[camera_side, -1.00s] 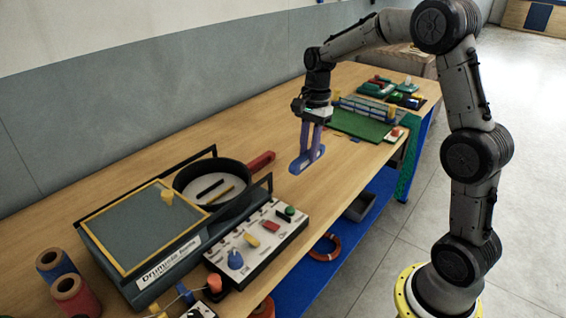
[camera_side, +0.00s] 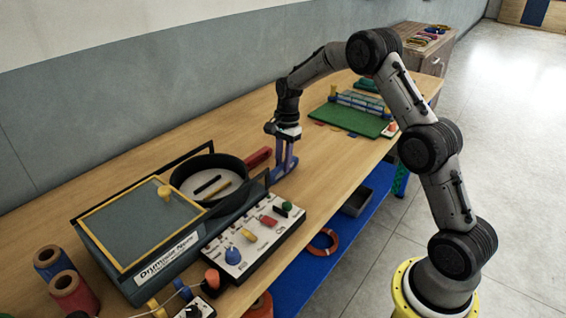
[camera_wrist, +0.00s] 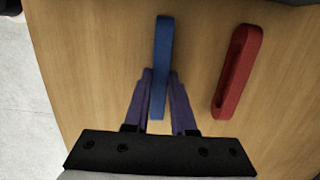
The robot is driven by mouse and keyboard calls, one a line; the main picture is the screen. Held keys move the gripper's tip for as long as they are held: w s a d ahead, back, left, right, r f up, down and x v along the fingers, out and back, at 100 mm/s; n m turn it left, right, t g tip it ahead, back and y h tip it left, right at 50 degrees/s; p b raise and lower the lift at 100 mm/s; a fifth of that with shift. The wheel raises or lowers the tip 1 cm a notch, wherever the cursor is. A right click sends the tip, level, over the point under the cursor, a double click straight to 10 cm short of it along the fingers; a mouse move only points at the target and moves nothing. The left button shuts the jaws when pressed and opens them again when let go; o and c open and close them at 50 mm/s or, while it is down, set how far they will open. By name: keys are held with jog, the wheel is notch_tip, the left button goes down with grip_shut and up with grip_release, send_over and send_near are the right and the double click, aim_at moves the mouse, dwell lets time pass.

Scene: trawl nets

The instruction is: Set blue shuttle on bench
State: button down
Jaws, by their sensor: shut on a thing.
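The blue shuttle (camera_wrist: 161,60) is a long narrow bar between the two purple fingers of my gripper (camera_wrist: 160,74), which is shut on it. In the side view, my gripper (camera_side: 285,170) points down just right of the red handle, with the shuttle low at the fingertips and partly hidden by the fingers. The shuttle is at or just above the wooden bench (camera_side: 335,160); I cannot tell whether it touches.
A red handle-like piece (camera_wrist: 237,72) lies beside the shuttle, apart from it. The round black pan (camera_side: 181,186) and the switch box (camera_side: 262,250) stand close by at left and front. A green board (camera_side: 350,120) lies farther back. Bare bench lies between.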

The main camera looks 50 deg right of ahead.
jog(key=shift+f, duration=0.15)
jog(key=c, duration=0.7)
grip_release()
jog(key=shift+c, duration=0.2)
notch_tip(320, 180, up, 12)
jog(key=d, duration=0.1)
jog(key=s+a+r+n+t, duration=0.1)
jog(key=s+a+r+n, duration=0.35)
jog(key=s+r, duration=0.2)
jog(key=s+a+r+n+t+h, duration=0.15)
jog(key=s+a+r+n, duration=0.3)
jog(key=s, duration=0.45)
jog(key=s+a+f+n+t, duration=0.1)
jog(key=s+n, duration=0.3)
jog(key=s, duration=0.4)
jog(key=s+a+f+n+t, duration=0.2)
jog(key=s+n, duration=0.3)
jog(key=s, duration=0.4)
jog(key=shift+a+f, duration=0.75)
jog(key=shift+a, duration=0.1)
